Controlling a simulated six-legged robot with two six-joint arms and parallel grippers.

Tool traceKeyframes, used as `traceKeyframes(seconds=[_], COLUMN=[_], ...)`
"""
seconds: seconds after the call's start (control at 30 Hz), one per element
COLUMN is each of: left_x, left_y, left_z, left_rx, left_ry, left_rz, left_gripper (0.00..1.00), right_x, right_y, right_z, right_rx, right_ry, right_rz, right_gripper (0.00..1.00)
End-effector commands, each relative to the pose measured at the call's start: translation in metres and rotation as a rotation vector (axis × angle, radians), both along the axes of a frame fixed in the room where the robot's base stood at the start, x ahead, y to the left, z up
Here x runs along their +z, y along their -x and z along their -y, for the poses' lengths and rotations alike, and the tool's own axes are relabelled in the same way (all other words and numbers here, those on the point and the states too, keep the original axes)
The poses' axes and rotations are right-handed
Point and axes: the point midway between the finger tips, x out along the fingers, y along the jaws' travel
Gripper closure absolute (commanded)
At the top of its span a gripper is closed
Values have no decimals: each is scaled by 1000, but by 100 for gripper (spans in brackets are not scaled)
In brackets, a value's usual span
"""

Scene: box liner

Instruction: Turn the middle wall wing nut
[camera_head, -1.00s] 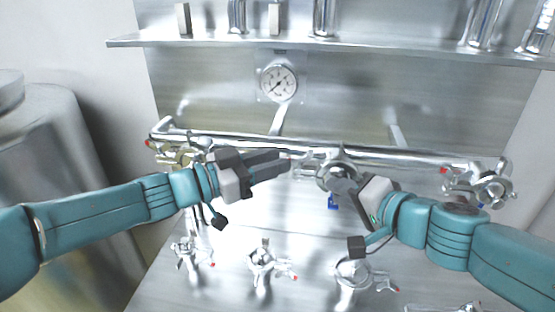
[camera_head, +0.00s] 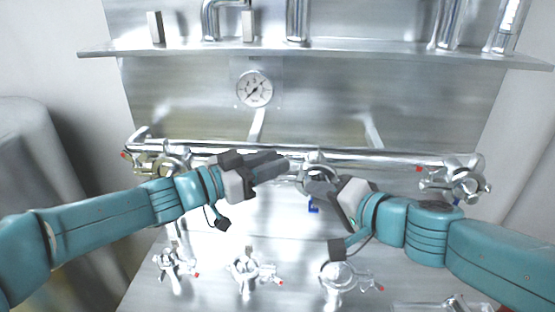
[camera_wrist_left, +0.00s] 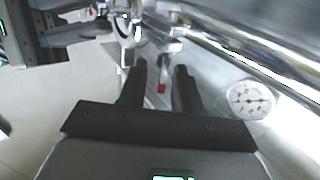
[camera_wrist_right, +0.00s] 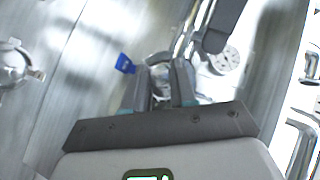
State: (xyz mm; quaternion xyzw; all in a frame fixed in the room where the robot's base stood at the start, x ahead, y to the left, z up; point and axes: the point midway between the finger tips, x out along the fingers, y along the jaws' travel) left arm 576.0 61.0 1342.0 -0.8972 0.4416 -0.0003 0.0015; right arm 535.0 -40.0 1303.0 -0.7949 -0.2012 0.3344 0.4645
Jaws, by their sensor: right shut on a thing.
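The middle wall valve (camera_head: 320,163) with its wing nut sits on the horizontal pipe, partly hidden by my grippers. My right gripper (camera_head: 312,185) is shut on the valve's metal body from below right, and the right wrist view (camera_wrist_right: 162,82) shows metal between its fingers. My left gripper (camera_head: 284,164) is open just left of the valve. In the left wrist view its fingers (camera_wrist_left: 160,78) stand apart, with the red-tipped wing (camera_wrist_left: 162,87) showing between them. I cannot tell whether either finger touches it. A blue tag (camera_head: 313,207) shows below the valve.
Other wing valves are on the pipe at left (camera_head: 172,163) and right (camera_head: 455,180). Several more stand on the lower panel, one at its middle (camera_head: 245,268). A gauge (camera_head: 255,89) and a shelf (camera_head: 330,48) are above the pipe. A grey tank stands at far left (camera_head: 35,160).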

Motion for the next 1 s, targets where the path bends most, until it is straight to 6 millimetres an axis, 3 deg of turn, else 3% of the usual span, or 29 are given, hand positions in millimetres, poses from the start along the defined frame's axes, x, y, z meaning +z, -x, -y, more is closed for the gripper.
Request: traceKeyframes(seconds=[0.2, 0.47, 0.57, 0.83, 1.0], left_x=[0, 0, 0, 1, 1], left_y=[-11, -12, -12, -13, -14], left_z=[14, 15, 15, 15, 15], left_rx=[0, 1, 0, -31, -192], left_ry=[0, -1, 0, 3, 2], left_rz=[0, 1, 1, 6, 6], left_gripper=[67, 67, 100, 100, 100], right_x=[0, 0, 0, 0, 0], right_y=[-1, -1, -1, -1, -1], right_z=[1, 1, 1, 1, 0], right_rx=[-2, -2, -2, -3, -2], right_ry=[1, 1, 1, 1, 1], right_rz=[0, 0, 0, 1, 0], right_gripper=[100, 100, 100, 100, 100])
